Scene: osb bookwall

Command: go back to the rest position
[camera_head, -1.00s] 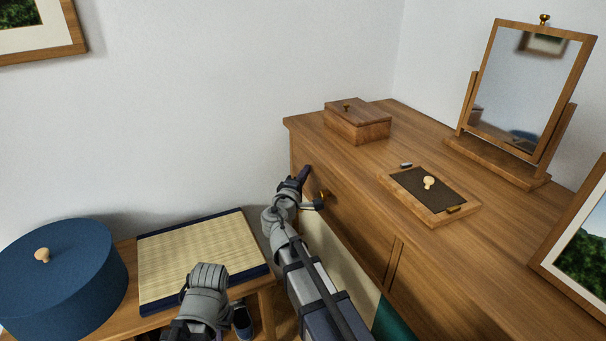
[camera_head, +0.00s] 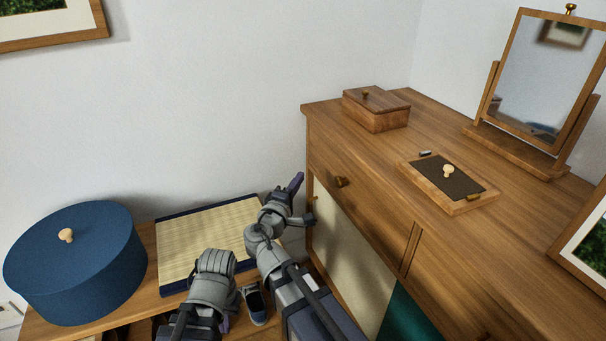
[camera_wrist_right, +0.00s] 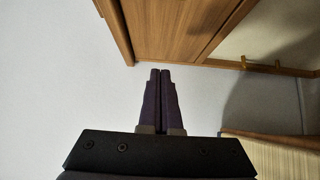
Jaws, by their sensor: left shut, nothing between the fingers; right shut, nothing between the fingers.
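My right gripper (camera_head: 296,183) points up beside the left end of the wooden dresser (camera_head: 440,128). In the right wrist view its two dark purple fingers (camera_wrist_right: 160,75) lie together, with nothing between them. It is apart from the brass drawer knob (camera_head: 341,182), and the drawer front (camera_head: 365,194) looks closed. My left gripper (camera_head: 226,321) is low in the head view, in front of the bench; only a bit of purple finger shows beside the grey wrist, and it is shut and empty.
A low bench (camera_head: 150,297) carries a blue round box (camera_head: 75,265) and a straw mat (camera_head: 195,240). A shoe (camera_head: 256,303) is below. The dresser top holds a wooden box (camera_head: 377,112), a small tray (camera_head: 425,187) and a mirror (camera_head: 545,70).

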